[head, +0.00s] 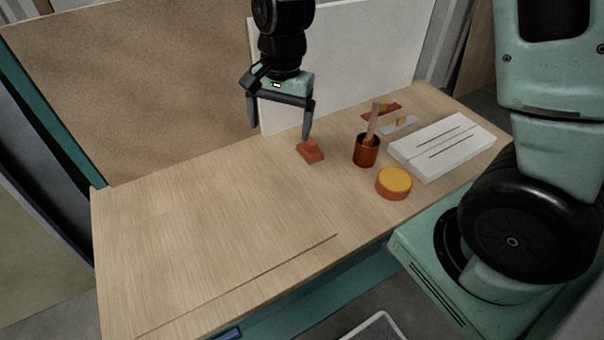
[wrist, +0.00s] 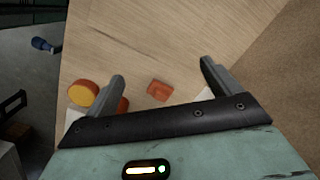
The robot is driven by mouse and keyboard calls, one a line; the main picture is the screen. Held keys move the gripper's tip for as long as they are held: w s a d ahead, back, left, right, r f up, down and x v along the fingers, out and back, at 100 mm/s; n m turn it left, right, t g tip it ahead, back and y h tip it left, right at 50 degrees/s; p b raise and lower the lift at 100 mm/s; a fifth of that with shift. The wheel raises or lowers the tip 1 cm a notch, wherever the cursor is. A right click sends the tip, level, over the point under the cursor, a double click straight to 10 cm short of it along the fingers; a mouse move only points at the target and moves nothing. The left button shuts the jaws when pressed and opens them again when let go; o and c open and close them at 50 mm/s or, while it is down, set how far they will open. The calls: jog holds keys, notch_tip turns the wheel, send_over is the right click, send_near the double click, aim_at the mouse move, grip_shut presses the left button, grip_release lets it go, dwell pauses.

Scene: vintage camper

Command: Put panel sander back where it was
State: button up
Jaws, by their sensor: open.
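A small orange-red block with a raised top, which looks like the panel sander (head: 310,151), lies on the wooden bench top (head: 200,220). It also shows in the wrist view (wrist: 160,90), roughly between the fingers and beyond them. My gripper (head: 280,138) hangs over the back of the bench, fingers pointing down, open and empty. In the head view it is a little left of the sander and appears above it, apart from it. The wrist view shows the two fingers (wrist: 163,70) spread wide.
Right of the sander stand a reddish cup (head: 366,152) with a wooden handle in it and an orange tin with yellow top (head: 394,182). A white slotted box (head: 442,147) lies farther right. Brown (head: 130,80) and white (head: 340,65) panels stand behind. The bench's left half is mostly clear.

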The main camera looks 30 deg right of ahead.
jog(key=s+a+r+n, duration=0.2)
jog(key=s+a+n, duration=0.2)
jog(key=s+n, duration=0.4)
jog(key=s+a+r+n, duration=0.3)
jog(key=s+n, duration=0.6)
jog(key=s, duration=0.5)
jog(key=shift+a+r, duration=0.2)
jog(key=shift+a, duration=0.25)
jog(key=shift+w+d, duration=0.1)
